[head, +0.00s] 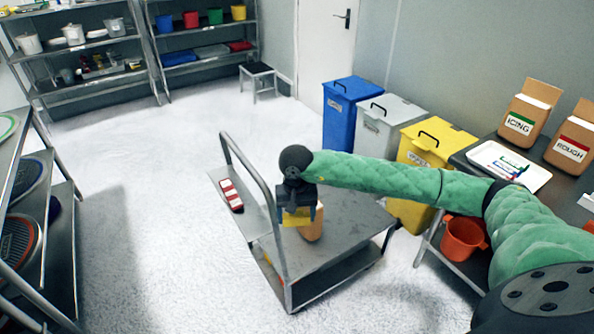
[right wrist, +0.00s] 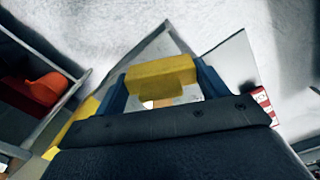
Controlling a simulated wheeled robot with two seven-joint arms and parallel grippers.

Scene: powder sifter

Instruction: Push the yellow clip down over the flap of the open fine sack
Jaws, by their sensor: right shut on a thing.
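My right gripper (head: 297,207) is over the grey cart and is shut on the yellow clip (head: 296,218). In the right wrist view the clip (right wrist: 160,72) sits between the two blue fingers. A tan sack (head: 313,226) stands on the cart just below and behind the gripper, mostly hidden by it. A small tan patch of it (right wrist: 162,103) shows under the clip in the right wrist view. Its label and flap are hidden, and I cannot tell whether the clip touches it. My left gripper is not in view.
The cart (head: 345,226) has a raised handle (head: 256,190) left of my gripper. A red-and-white object (head: 231,195) lies at its left end. Blue, grey and yellow bins (head: 427,150) stand behind. The ICING sack (head: 526,115), ROUGH sack (head: 573,145) and a white tray (head: 530,178) are at right.

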